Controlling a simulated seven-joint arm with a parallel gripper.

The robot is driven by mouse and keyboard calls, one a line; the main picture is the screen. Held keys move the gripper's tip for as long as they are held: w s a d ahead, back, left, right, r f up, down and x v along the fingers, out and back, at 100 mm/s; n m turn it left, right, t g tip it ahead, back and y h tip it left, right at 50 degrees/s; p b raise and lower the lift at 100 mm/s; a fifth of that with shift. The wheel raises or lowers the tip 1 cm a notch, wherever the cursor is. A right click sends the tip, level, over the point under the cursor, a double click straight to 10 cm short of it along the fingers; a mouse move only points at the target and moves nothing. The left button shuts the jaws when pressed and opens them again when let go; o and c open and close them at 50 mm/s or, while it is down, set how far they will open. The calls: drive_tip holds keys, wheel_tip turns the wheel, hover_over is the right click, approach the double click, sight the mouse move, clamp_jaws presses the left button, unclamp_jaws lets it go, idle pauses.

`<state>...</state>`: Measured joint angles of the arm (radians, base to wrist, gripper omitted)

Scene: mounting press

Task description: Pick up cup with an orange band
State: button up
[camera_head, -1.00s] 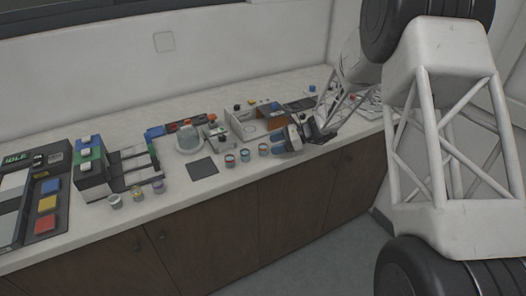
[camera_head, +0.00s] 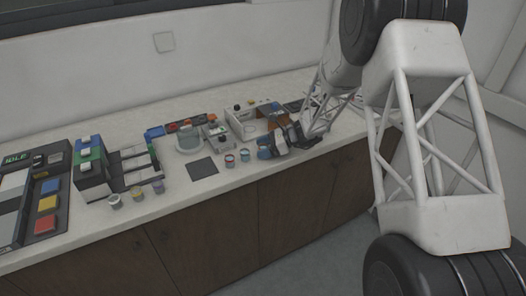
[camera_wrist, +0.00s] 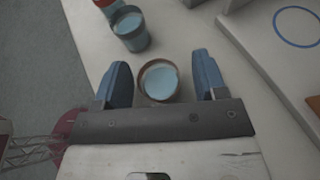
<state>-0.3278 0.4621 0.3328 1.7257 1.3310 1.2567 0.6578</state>
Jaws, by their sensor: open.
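A cup (camera_wrist: 159,82) with a brownish-orange outer side and pale blue contents stands between the two blue fingers of my gripper (camera_wrist: 160,62) in the wrist view. Gaps show on both sides of it, so the fingers are open and apart from it. Its band is hard to make out from above. In the head view my gripper (camera_head: 266,147) is low over the counter at the right end of the row of cups and hides this cup, at least mostly.
Two similar cups (camera_head: 230,160) (camera_head: 245,155) stand to the left; one is blue-sided in the wrist view (camera_wrist: 130,32). A dark square mat (camera_head: 201,168) lies farther left. A white box-shaped device (camera_head: 240,119) stands behind. Several other cups (camera_head: 137,194) are near the left machine.

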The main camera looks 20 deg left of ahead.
drive_tip(key=shift+s+a+f, duration=0.1)
drive_tip(key=shift+a, duration=0.05)
idle(0.4)
drive_tip(key=c, duration=1)
drive_tip(key=shift+r, duration=0.9)
wheel_tip(320, 180, up, 2)
drive_tip(key=s+d, duration=0.2)
drive_tip(key=s, duration=0.2)
drive_tip(key=s+d, duration=0.3)
drive_tip(key=s, duration=0.2)
drive_tip(key=s+d+r, duration=0.1)
drive_tip(key=s+d, duration=0.2)
drive_tip(key=s, duration=0.2)
drive_tip(key=shift+r, duration=0.1)
